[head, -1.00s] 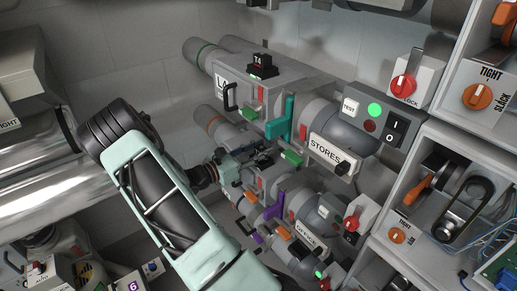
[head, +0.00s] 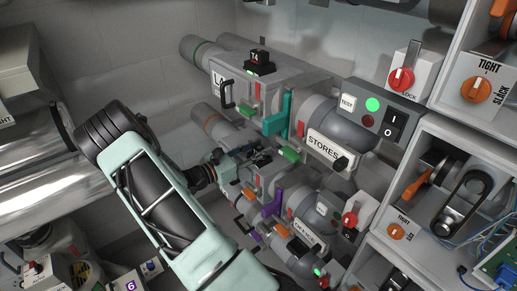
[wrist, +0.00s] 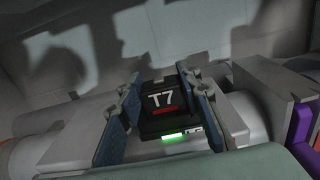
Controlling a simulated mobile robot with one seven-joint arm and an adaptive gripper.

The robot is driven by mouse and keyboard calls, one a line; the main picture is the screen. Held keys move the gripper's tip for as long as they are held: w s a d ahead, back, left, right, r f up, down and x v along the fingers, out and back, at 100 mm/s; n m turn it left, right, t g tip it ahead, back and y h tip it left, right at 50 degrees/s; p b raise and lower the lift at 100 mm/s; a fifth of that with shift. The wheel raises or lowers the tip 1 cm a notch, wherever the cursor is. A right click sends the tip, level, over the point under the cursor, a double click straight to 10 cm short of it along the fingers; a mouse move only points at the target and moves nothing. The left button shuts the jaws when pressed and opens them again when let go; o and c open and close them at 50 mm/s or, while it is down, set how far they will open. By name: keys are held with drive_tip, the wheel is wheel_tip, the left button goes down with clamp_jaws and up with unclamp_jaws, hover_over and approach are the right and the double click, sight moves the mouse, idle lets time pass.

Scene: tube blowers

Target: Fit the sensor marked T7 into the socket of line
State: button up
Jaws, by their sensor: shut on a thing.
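The sensor marked T7 (wrist: 163,102) is a black block with white lettering and a red bar. In the wrist view it stands upright between the two blue-grey fingers of my gripper (wrist: 160,88), which is shut on it. Its foot meets the top of a grey line housing (wrist: 222,118), and a green light (wrist: 172,136) glows at the foot. The socket itself is hidden under the sensor. In the head view my gripper (head: 246,160) is over the line below the STORES line, and T7 cannot be made out there.
The STORES line (head: 323,147) lies above, with a sensor marked T4 (head: 258,60) and a teal lever (head: 278,115). A purple lever (head: 272,203) stands close below my gripper. Control boxes and a shelf with belt drives (head: 462,205) close off the right side.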

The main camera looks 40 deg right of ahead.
drive_tip(key=shift+f, duration=0.15)
drive_tip(key=o, duration=1.2)
drive_tip(key=shift+a, duration=0.1)
drive_tip(key=a, duration=0.4)
drive_tip(key=w+a, duration=0.1)
drive_tip(key=a, duration=0.6)
drive_tip(key=shift+w+a, duration=0.15)
drive_tip(key=shift+a, duration=0.25)
